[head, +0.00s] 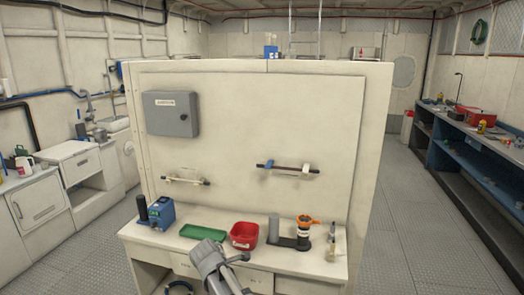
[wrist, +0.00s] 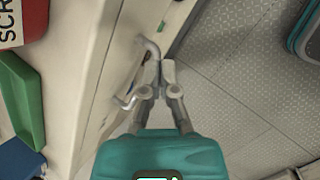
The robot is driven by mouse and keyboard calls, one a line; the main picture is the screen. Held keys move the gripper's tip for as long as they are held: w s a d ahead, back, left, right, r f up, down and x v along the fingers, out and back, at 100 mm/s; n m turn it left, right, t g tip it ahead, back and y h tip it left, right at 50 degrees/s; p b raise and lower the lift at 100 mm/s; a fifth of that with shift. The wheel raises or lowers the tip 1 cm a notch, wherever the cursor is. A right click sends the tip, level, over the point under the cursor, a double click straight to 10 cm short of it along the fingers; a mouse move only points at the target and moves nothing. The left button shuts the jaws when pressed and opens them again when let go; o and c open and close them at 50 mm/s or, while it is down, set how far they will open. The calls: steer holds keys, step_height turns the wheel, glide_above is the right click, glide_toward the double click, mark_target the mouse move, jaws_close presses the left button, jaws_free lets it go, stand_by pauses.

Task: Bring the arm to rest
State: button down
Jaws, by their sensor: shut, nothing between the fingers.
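My gripper (wrist: 160,68) shows in the wrist view with its two grey fingers together and nothing between them. It hangs by the front edge of the white workbench (wrist: 88,85), over the drawer handles and the floor as seen from above. Whether it touches a handle (wrist: 150,46) I cannot tell. In the head view my grey arm reaches up in front of the workbench (head: 150,236); the fingers cannot be made out there.
On the bench stand a blue device (head: 161,213), a green tray (head: 204,231), a red bin (head: 244,235) and a dark stand with an orange-topped part (head: 305,230). A panel wall (head: 260,120) rises behind. Grating floor (head: 402,215) is clear at right.

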steer(key=s+d+r+m+g+y+p, duration=0.1)
steer(key=s+d+m, duration=0.3)
steer(key=d+m, duration=0.3)
steer(key=s+d+r+m+g+y+p, duration=0.1)
steer(key=s+d+m, duration=0.4)
steer(key=d, duration=0.6)
steer(key=s+d+m+g+y+p, duration=0.1)
steer(key=s+d+m+g+p, duration=0.1)
steer(key=s+d+m, duration=0.3)
steer(key=shift+d+r+m+g+p, duration=0.4)
steer(key=shift+d+m, duration=1.5)
steer(key=shift+d, duration=0.6)
